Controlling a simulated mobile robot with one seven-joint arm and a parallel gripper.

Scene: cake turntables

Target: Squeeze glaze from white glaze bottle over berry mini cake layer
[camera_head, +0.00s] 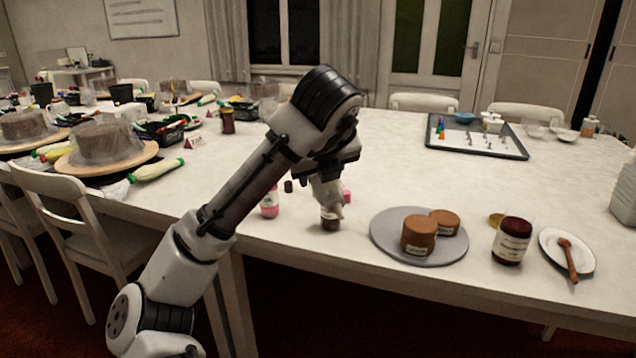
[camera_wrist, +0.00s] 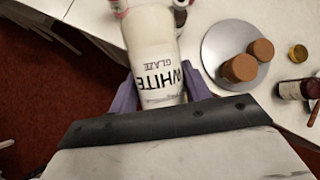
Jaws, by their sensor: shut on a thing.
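My gripper (camera_wrist: 160,88) is shut on the white glaze bottle (camera_wrist: 153,48), a pale bottle whose label reads "WHITE GLAZE" in the wrist view. In the head view my gripper (camera_head: 328,188) is over the table's front edge area, left of the cakes, and mostly hides the bottle. Two brown mini cake layers, a larger front one (camera_head: 419,236) and a smaller one behind (camera_head: 445,222), sit on a round grey board (camera_head: 390,238). They also show in the wrist view (camera_wrist: 240,68), right of the bottle.
A pink bottle (camera_head: 269,207) stands left of my gripper, and a dark bottle (camera_head: 330,221) stands below it. A dark red jar (camera_head: 512,243) and a plate with a wooden spoon (camera_head: 551,250) are right of the board. A tray (camera_head: 515,152) lies behind.

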